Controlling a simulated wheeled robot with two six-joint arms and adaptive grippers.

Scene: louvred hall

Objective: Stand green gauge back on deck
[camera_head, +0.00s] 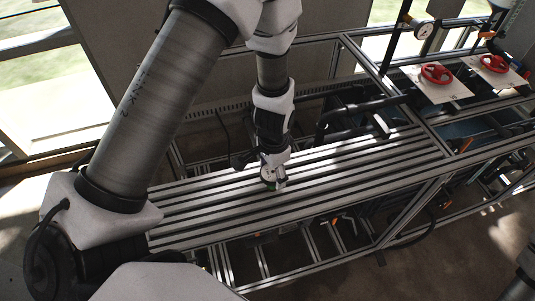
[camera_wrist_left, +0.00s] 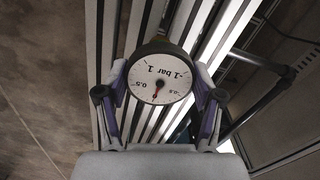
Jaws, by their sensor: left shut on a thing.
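The green gauge (camera_head: 269,184) is at my left gripper's tips in the head view, over the middle of the slatted deck (camera_head: 350,172). It is small there and partly hidden by the gripper. In the left wrist view the gauge's round white dial (camera_wrist_left: 160,80) faces the camera, with its lettering upside down and a red needle. My left gripper (camera_head: 273,176) points down and is shut on the gauge, with one finger on each side of it. I cannot tell whether the gauge touches the deck. My right gripper is not in view.
A frame of metal bars surrounds the deck. Two red handwheels (camera_head: 436,74) (camera_head: 494,63) on pale plates and another dial gauge (camera_head: 423,30) stand at the back right. A dark pipe (camera_head: 362,107) runs along the deck's back edge. The deck's right part is clear.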

